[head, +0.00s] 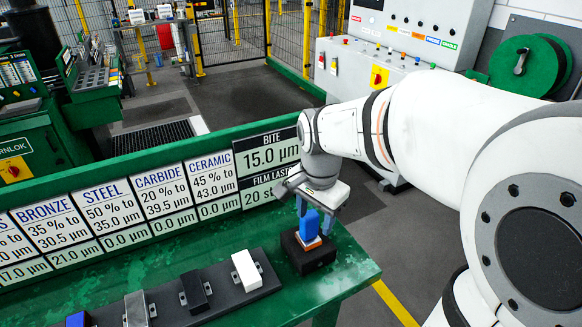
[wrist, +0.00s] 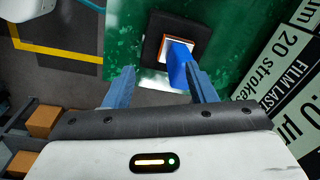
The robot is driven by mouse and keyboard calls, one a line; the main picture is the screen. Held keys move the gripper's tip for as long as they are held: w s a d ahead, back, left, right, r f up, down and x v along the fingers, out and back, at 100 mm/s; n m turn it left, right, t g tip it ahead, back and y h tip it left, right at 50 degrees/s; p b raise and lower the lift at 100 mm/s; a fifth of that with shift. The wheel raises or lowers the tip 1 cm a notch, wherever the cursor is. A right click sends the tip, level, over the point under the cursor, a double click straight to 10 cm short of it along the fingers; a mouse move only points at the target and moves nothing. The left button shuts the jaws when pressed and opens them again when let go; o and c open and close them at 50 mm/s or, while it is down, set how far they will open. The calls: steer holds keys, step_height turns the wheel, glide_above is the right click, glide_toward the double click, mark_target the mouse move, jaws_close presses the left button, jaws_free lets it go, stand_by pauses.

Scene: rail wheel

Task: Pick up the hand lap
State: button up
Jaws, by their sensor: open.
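The hand lap has a blue handle (head: 310,224) on a white and orange base. It stands on a black block (head: 317,260) at the right end of the green bench. In the wrist view the hand lap (wrist: 178,66) rises toward the camera, with its handle close beside the right finger. My gripper (head: 314,213) is above the block, pointing down, with its fingers around the handle's upper part. In the wrist view my gripper (wrist: 162,87) is open, with a wide gap between the left finger and the handle. Contact at the right finger cannot be told.
A dark rack (head: 223,302) with white, black and grey blocks lies left of the black block. A sign board (head: 150,199) stands along the bench's back edge, close to my gripper. A control cabinet (head: 385,60) is behind. The floor right of the bench is clear.

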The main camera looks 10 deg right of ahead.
mark_target(308, 225)
steer(key=w+m, duration=0.2)
steer(key=shift+w+r+m, duration=0.1)
steer(key=shift+w+m, duration=0.1)
steer(key=shift+m, duration=0.2)
steer(key=shift+w+m+g+p, duration=0.3)
steer(key=shift+w+m+p, duration=0.1)
steer(key=shift+w+m, duration=0.15)
steer(key=f, duration=0.5)
steer(key=f+p, duration=0.1)
steer(key=f, duration=0.2)
steer(key=shift+w, duration=0.35)
steer(key=shift+c, duration=0.2)
jaws_close()
